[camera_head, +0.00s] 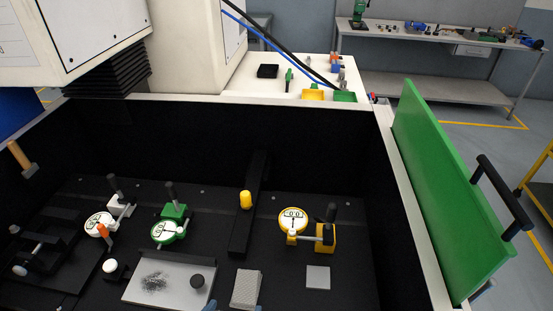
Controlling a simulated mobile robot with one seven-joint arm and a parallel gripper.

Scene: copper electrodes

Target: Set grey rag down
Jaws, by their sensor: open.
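A light grey, finely patterned piece that looks like the grey rag (246,287) lies on the black floor of the machine bay, near the bottom edge of the head view. Two small blue-grey tips at the bottom edge look like the fingertips of my gripper (234,306). They stand apart, one to the left of the rag and one by its lower right corner. The gripper is open; the rest of it is out of frame. A small plain grey square (318,277) lies to the right of the rag.
A grey plate (170,282) with a dark smudge and black knob lies left of the rag. Dial gauges with white (99,225), green (169,231) and yellow (293,221) bodies stand behind. A black bar (246,225) runs between them. The green door (450,190) stands open at right.

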